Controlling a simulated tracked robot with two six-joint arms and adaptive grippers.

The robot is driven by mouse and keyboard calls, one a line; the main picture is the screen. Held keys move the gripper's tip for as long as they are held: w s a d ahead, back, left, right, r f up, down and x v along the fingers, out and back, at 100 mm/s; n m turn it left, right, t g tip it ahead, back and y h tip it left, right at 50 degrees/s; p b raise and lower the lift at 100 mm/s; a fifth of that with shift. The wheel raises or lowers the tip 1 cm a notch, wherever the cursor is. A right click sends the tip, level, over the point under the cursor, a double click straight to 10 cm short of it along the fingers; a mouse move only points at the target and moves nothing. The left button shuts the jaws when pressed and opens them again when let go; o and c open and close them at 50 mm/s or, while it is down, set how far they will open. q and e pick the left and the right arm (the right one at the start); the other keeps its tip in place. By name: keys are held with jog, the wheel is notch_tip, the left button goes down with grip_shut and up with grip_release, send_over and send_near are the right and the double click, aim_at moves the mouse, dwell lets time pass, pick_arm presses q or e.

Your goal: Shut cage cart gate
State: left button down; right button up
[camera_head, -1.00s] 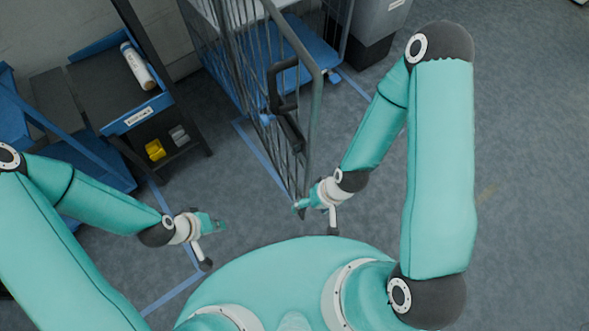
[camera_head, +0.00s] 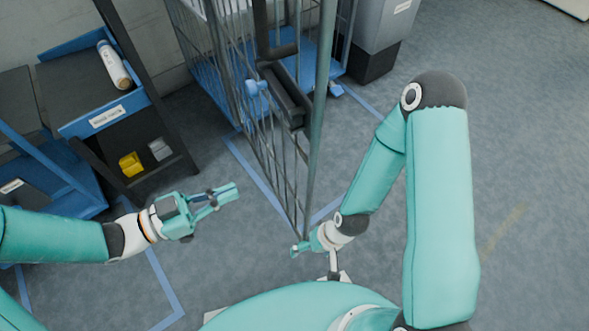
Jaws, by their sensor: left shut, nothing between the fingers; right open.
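The cage cart (camera_head: 200,75) is a tall frame of grey metal bars with a blue floor (camera_head: 318,58), at the top middle. Its barred gate (camera_head: 272,150) stands open, swung out towards me. The gate has a grey edge post (camera_head: 322,90) and a black latch handle (camera_head: 286,95). My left gripper (camera_head: 232,191) is shut and empty, left of the gate and apart from it. My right gripper (camera_head: 297,248) is open at the gate's lower front corner; I cannot tell whether it touches.
A dark shelf rack (camera_head: 95,85) with blue trim stands on the left, holding a white bottle (camera_head: 114,65) and a yellow box (camera_head: 131,164). A grey bin (camera_head: 383,25) stands right of the cart. Blue tape (camera_head: 255,170) marks the floor. The floor at right is clear.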

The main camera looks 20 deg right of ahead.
aim_at(300, 163)
pick_arm(q)
jog(key=d, duration=0.4)
jog(key=w+d+b, duration=0.1)
jog(key=d, duration=0.3)
jog(key=w+d, duration=0.1)
jog(key=d, duration=0.4)
jog(key=shift+b, duration=0.35)
